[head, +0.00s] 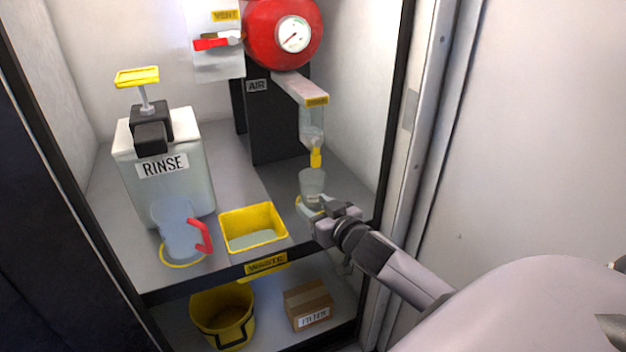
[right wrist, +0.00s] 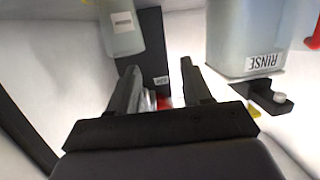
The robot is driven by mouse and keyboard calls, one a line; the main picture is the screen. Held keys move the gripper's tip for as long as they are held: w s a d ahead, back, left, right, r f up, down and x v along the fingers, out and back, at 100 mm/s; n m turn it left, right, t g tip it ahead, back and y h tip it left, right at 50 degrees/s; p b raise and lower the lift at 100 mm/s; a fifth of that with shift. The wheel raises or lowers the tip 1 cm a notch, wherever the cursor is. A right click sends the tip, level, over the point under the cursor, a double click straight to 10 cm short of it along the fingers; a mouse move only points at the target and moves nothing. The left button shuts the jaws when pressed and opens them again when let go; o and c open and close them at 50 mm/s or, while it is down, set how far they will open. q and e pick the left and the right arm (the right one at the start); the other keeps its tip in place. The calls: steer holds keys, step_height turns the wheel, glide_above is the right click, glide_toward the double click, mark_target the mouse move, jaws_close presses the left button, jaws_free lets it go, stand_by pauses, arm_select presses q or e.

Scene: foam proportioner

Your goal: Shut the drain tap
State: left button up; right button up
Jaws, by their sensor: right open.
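A clear vessel (head: 312,122) hangs under an arm beside the black AIR column, and a yellow tip (head: 316,157) forms its lower end. I cannot tell for sure which part is the drain tap or how it is set. A clear cup (head: 312,183) stands below the tip. My right gripper (head: 326,207) is in front of and just below the cup, its fingers partly hidden. In the right wrist view, the gripper (right wrist: 160,88) is open, with nothing held between its fingers. That view is upside down and shows a translucent container (right wrist: 122,30), probably the cup. My left gripper is not in view.
A RINSE tank (head: 164,185), a jug with a red handle (head: 178,235) and a yellow tray (head: 236,243) stand left of the gripper. A red ball with a gauge (head: 293,35) and a red VENT lever (head: 215,43) are above. The cabinet's dark right post (head: 392,125) is close to my arm.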

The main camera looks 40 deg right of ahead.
mark_target(317, 161)
steer(key=w+d+r+b, duration=0.1)
steer(key=d, duration=0.1)
steer(key=w+d+r+m+t+h+b, duration=0.1)
steer(key=d+r, duration=0.1)
steer(key=w+d+r+m+h+b, duration=0.1)
steer(key=w+d, duration=0.1)
steer(key=shift+w+r+t+b, duration=0.1)
steer(key=shift+r+t+b, duration=0.15)
steer(key=shift+t+b, duration=0.15)
steer(key=shift+w+r, duration=0.1)
steer(key=shift+r, duration=0.15)
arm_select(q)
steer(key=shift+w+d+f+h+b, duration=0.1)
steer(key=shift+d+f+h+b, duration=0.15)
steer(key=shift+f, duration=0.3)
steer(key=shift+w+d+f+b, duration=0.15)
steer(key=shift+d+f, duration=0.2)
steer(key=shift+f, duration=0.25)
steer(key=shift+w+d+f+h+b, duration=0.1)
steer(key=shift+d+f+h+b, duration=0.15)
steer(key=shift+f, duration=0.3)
arm_select(e)
steer(key=shift+x, duration=3.5)
steer(key=shift+d+r, duration=0.1)
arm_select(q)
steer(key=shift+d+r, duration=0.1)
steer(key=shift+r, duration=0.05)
arm_select(e)
jaws_close()
